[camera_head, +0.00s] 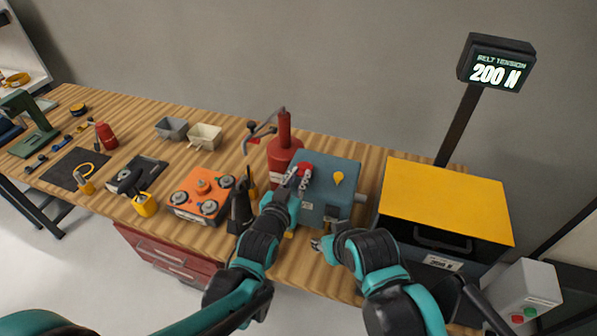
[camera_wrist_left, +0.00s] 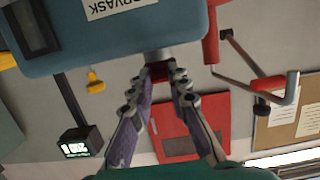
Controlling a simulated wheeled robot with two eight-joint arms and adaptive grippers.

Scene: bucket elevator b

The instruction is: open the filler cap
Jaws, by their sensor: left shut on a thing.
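A blue-grey gearbox housing (camera_head: 335,190) stands on the bench, with a red filler cap (camera_head: 305,167) on its top left. My left gripper (camera_head: 299,178) is at the cap, its fingers closed around it. In the left wrist view, which looks upside down, the red cap (camera_wrist_left: 160,70) sits between the fingertips, against a grey neck (camera_wrist_left: 157,55) on the housing (camera_wrist_left: 110,40). The fingers partly hide the cap, and I cannot tell whether it has turned. My right gripper (camera_head: 322,244) is low in front of the housing, touching nothing visible; its fingers are too small to judge.
A red pump can (camera_head: 285,155) stands close behind and left of the gearbox. A yellow knob (camera_head: 338,178) rises from the housing top. A yellow-topped box (camera_head: 445,200) stands right.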

